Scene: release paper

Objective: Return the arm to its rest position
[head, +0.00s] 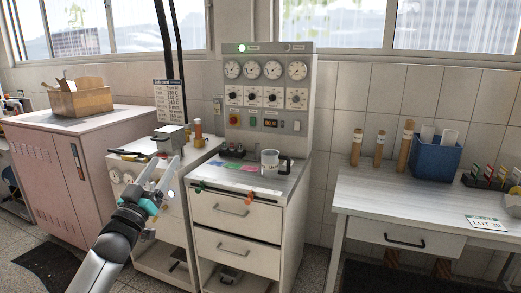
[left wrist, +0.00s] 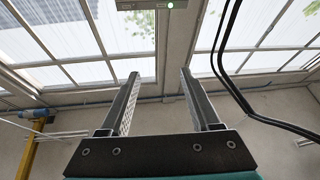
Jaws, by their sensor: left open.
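My left gripper (head: 160,179) is raised in front of the small white cabinet in the head view, with its fingers pointing up and away. In the left wrist view its two fingers (left wrist: 158,95) stand apart with nothing between them. My right gripper does not show in either view. No paper is held.
A control panel (head: 267,85) stands behind a drawer cabinet (head: 235,219) with a beaker (head: 270,161) and coloured papers on top. A pink cabinet (head: 50,180) with a wooden box (head: 80,98) is left. A white table (head: 385,196) with a blue bin (head: 433,160) is right.

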